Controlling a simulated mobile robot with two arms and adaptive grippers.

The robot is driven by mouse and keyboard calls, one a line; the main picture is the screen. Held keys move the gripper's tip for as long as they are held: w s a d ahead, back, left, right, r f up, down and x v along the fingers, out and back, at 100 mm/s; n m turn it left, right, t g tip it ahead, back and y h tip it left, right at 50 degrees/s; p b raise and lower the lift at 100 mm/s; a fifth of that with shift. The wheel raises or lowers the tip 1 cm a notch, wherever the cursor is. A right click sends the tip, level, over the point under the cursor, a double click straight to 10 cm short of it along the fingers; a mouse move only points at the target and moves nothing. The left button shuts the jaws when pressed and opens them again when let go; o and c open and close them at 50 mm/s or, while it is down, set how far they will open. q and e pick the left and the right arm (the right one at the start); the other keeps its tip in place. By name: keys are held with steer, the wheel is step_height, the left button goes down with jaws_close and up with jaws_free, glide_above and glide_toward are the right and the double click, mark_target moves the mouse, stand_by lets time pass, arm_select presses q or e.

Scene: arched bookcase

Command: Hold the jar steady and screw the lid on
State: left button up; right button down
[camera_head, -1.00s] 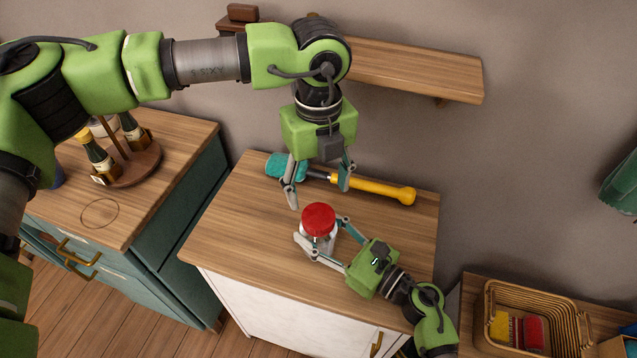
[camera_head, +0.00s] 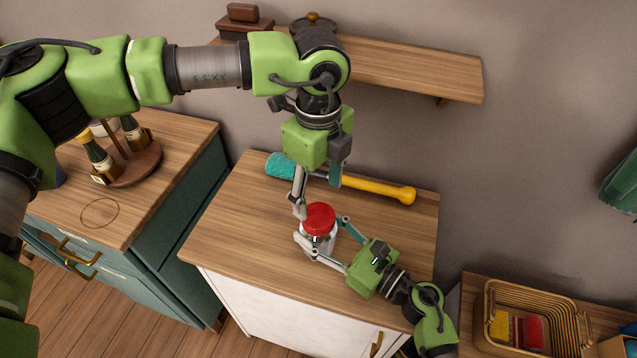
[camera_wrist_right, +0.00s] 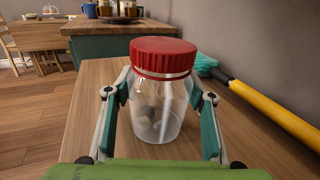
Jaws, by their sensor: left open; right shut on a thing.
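A clear glass jar (camera_wrist_right: 157,108) stands upright on the wooden cabinet top, with a red ribbed lid (camera_head: 319,218) sitting on its mouth. The lid also shows in the right wrist view (camera_wrist_right: 163,56). My right gripper (camera_head: 320,246) is shut on the jar's body, one finger on each side of it. My left gripper (camera_head: 316,196) is above and just behind the lid, pointing down, and is open.
A brush with a yellow handle (camera_head: 378,190) and teal bristles lies behind the jar. A wall shelf (camera_head: 410,72) is behind my left wrist. A bottle rack (camera_head: 135,165) stands on the teal cabinet at left, a basket (camera_head: 486,325) at lower right. The counter left of the jar is clear.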

mark_target(318, 215)
arm_select(q)
step_height(318, 215, down, 6)
steer(key=shift+f, duration=0.25)
